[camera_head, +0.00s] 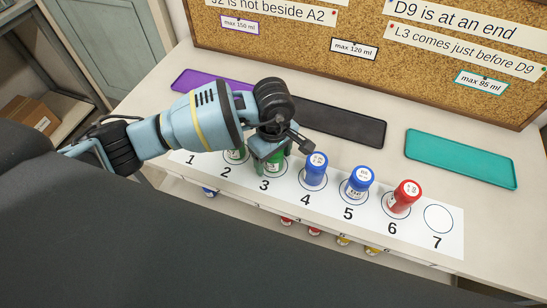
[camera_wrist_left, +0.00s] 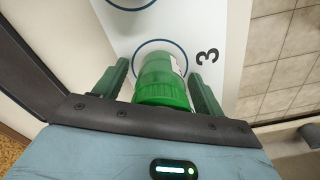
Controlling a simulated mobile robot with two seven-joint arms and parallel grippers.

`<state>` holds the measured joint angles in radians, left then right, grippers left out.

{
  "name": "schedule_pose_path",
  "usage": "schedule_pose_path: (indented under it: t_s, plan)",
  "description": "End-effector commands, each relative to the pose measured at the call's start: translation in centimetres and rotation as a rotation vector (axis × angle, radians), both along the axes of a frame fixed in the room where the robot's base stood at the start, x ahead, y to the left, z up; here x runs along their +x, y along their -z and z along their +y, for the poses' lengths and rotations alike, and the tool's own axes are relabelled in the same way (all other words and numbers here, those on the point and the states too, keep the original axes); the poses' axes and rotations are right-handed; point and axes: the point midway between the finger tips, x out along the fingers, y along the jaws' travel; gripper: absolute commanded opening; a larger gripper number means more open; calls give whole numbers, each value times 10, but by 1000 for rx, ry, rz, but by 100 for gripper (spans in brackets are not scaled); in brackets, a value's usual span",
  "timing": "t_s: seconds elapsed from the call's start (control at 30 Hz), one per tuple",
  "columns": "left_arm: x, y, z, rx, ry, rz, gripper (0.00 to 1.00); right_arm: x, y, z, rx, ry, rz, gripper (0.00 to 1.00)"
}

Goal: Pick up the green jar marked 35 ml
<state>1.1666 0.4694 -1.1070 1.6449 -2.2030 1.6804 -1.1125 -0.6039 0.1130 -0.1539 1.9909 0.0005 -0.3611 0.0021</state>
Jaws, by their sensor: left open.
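A green jar (camera_wrist_left: 162,82) stands on the circle marked 3, its white label turned partly out of sight and unreadable. In the head view this jar (camera_head: 275,166) is mostly hidden by my gripper. My left gripper (camera_head: 269,157) is above position 3, pointing down. In the left wrist view its two green fingers (camera_wrist_left: 160,88) are apart, one on each side of the jar, with a gap showing on the left. Another jar with green showing (camera_head: 236,155) stands at position 2, partly behind my arm. I cannot read which is marked 35 ml. My right gripper is not in view.
Two blue jars (camera_head: 316,169) (camera_head: 359,182) stand at 4 and 5, a red jar (camera_head: 404,196) at 6. Circle 7 (camera_head: 438,218) is empty. Purple (camera_head: 205,82), black (camera_head: 345,123) and teal (camera_head: 461,158) trays lie behind, before a corkboard (camera_head: 290,32) with notes.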

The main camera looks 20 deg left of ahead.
Motion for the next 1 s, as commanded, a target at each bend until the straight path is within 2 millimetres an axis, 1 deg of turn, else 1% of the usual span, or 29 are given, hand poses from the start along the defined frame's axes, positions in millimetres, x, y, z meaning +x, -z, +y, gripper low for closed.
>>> schedule_pose_path:
  t_s: [0.17,0.2,0.5,0.57,0.83,1.0]
  plan:
    - [0,0,0,-1,0,-1,70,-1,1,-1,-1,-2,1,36]
    - [0,0,0,-1,0,-1,68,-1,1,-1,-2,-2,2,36]
    - [0,0,0,-1,0,-1,28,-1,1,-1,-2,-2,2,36]
    - [0,0,0,-1,0,-1,22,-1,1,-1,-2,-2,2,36]
    - [0,-1,0,-1,0,-2,22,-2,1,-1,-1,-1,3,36]
    - [1,-10,0,-2,1,-3,22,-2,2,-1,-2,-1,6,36]
